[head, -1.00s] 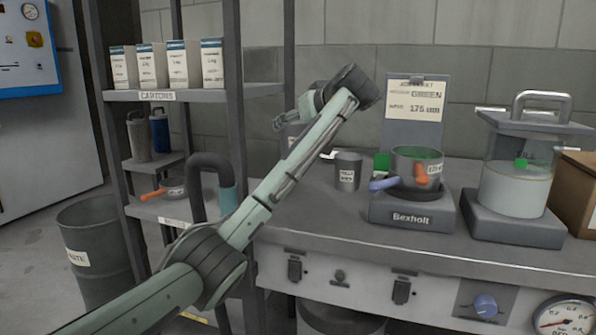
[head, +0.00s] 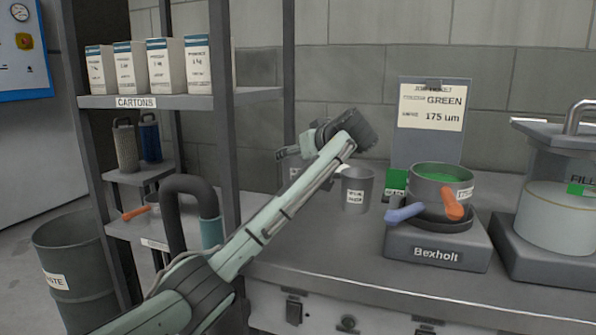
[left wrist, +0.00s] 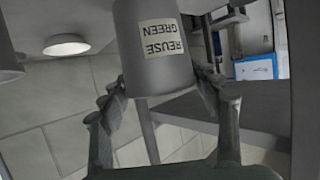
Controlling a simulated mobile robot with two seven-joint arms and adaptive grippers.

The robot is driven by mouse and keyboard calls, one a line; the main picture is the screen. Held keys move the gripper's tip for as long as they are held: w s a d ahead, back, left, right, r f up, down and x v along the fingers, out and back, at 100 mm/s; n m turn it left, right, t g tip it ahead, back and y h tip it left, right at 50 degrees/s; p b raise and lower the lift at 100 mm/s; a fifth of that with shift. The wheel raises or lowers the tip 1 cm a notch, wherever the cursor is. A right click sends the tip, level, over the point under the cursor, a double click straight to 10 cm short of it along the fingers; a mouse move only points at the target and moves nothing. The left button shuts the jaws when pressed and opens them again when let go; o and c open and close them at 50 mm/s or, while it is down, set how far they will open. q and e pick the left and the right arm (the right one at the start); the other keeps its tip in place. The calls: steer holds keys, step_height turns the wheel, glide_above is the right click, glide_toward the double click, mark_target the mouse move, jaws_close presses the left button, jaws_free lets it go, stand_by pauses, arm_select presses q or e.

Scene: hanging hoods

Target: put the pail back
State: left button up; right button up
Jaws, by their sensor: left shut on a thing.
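A grey pail (left wrist: 158,62) with a label reading REUSE GREEN fills the middle of the left wrist view. The label appears upside down there. My left gripper (left wrist: 165,90) is shut on the pail, one finger on each side of it. In the head view my left gripper (head: 284,153) is above the left end of the bench, close to the shelf rack. A small part of the pail (head: 294,170) shows beside my arm; the rest is hidden behind it. My right gripper is not in view.
Left, the shelf rack (head: 222,130) holds several cartons and two cylinders (head: 125,148). On the bench (head: 330,250) stand a grey cup (head: 357,190), a Bexholt unit (head: 437,253) bearing a green-filled pot (head: 440,187), and a clear vessel (head: 560,215). A waste bin (head: 75,270) stands left.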

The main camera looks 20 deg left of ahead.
mark_target(299, 167)
arm_select(q)
steer(key=shift+f, duration=1.65)
steer(key=shift+f, duration=0.1)
steer(key=o, duration=1.3)
steer(key=shift+s+d, duration=0.15)
steer(key=shift+d, duration=0.1)
steer(key=v, duration=1.1)
steer(key=shift+s+r, duration=0.2)
steer(key=shift+r, duration=0.05)
steer(key=shift+d, duration=0.1)
